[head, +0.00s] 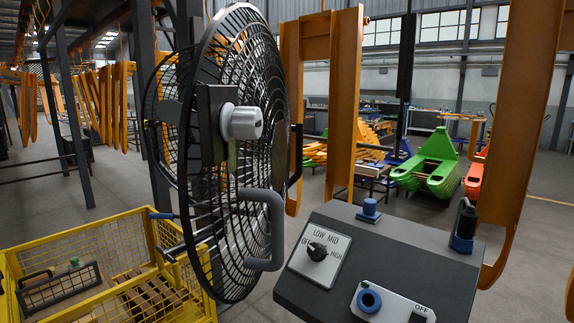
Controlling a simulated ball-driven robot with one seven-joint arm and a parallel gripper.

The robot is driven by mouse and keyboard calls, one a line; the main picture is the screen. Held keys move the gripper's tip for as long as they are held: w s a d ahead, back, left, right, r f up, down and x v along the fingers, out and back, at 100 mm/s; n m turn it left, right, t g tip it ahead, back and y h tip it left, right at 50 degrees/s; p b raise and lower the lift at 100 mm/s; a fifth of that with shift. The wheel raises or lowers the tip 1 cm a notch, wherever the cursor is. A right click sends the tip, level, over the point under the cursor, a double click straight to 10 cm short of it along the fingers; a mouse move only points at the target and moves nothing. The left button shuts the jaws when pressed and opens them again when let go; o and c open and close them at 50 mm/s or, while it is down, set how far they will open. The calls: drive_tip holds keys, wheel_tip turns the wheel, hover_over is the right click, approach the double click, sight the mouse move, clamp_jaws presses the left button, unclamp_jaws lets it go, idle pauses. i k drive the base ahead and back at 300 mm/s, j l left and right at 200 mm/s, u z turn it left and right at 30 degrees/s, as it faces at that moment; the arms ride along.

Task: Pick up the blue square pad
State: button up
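No lone blue square pad shows clearly. A dark console (330,277) at the lower right carries several blue parts. A small blue piece with a round top on a flat base (369,212) sits on its back edge. A blue block (462,244) with a black upright part on it is at the right edge. A round blue ring (370,300) is set in a light plate at the front. I cannot tell which of these, if any, is the pad. My gripper is not in view.
A large black wire fan (225,240) with a grey handle (276,230) stands left of the console. A yellow mesh crate (110,232) is at the lower left. Orange fork frames (343,100) rise behind. Green (432,165) and orange pallet trucks stand farther back on open floor.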

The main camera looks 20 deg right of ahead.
sight(368, 213)
drive_tip(key=i+l, duration=0.2)
drive_tip(key=l, duration=0.2)
drive_tip(key=i+l, duration=0.2)
drive_tip(key=l, duration=0.25)
drive_tip(key=i+l+z, duration=0.1)
drive_tip(key=l, duration=0.3)
drive_tip(key=i+l, duration=0.3)
drive_tip(key=i+l+z, duration=0.1)
drive_tip(key=l, duration=0.45)
drive_tip(key=i+l, duration=0.3)
